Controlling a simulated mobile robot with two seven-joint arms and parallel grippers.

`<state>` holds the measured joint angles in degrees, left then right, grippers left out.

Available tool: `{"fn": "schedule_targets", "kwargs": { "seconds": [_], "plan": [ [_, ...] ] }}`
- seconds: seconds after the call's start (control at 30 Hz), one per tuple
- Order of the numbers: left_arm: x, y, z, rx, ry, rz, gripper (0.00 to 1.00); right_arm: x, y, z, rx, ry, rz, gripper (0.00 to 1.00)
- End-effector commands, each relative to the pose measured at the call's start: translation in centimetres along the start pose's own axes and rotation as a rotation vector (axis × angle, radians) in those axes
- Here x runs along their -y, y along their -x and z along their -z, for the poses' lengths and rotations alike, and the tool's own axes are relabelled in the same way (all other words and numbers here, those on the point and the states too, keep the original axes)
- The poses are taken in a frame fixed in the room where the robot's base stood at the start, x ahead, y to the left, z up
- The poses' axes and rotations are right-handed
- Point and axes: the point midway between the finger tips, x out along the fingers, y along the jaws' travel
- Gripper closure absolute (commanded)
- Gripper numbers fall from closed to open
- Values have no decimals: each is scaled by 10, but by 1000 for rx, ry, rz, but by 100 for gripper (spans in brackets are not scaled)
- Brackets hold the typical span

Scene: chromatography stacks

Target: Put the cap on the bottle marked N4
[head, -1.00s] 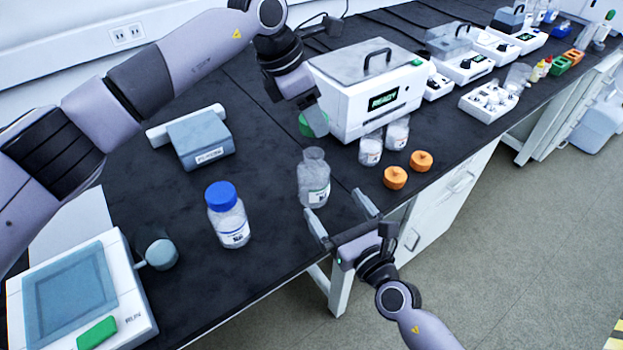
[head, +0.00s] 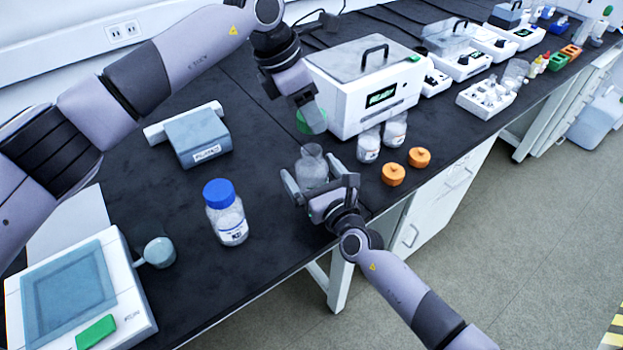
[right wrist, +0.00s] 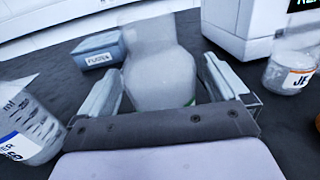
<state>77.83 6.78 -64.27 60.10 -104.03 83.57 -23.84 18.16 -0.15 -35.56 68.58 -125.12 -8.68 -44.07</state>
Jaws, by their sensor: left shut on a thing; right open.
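An uncapped clear bottle (head: 311,168) stands on the black bench; its label is hidden now, so I cannot read its mark. My right gripper (head: 319,188) is open with its fingers on either side of this bottle. In the right wrist view the bottle (right wrist: 160,80) stands between the open fingers, with gaps beside it. My left gripper (head: 307,108) is shut on a green cap (head: 312,121), held above the bench behind the bottle, in front of the white machine.
A blue-capped bottle (head: 226,212) stands to the left. Two open jars (head: 369,144) and two orange caps (head: 393,174) lie to the right. The white machine (head: 365,90) stands behind; a grey box (head: 199,138) and a touchscreen device (head: 80,290) are at left.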

Motion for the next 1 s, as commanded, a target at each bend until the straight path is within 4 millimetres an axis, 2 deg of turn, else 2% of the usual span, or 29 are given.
{"fn": "schedule_targets", "kwargs": {
  "seconds": [0.23,0.6,0.63,0.8,0.87,1.0],
  "plan": [
    [0,0,0,0,0,0,75,0,-17,-1,2,2,0,0],
    [0,0,0,0,0,0,75,0,-19,-1,2,1,1,0],
    [0,0,0,0,0,0,75,0,-19,-1,2,1,1,3],
    [0,0,0,0,0,0,75,0,-19,-1,1,1,1,59],
    [0,0,0,0,0,0,75,0,-19,-1,1,1,1,77],
    [0,-8,3,0,1,1,75,0,-19,-1,1,1,1,77]
  ]
}}
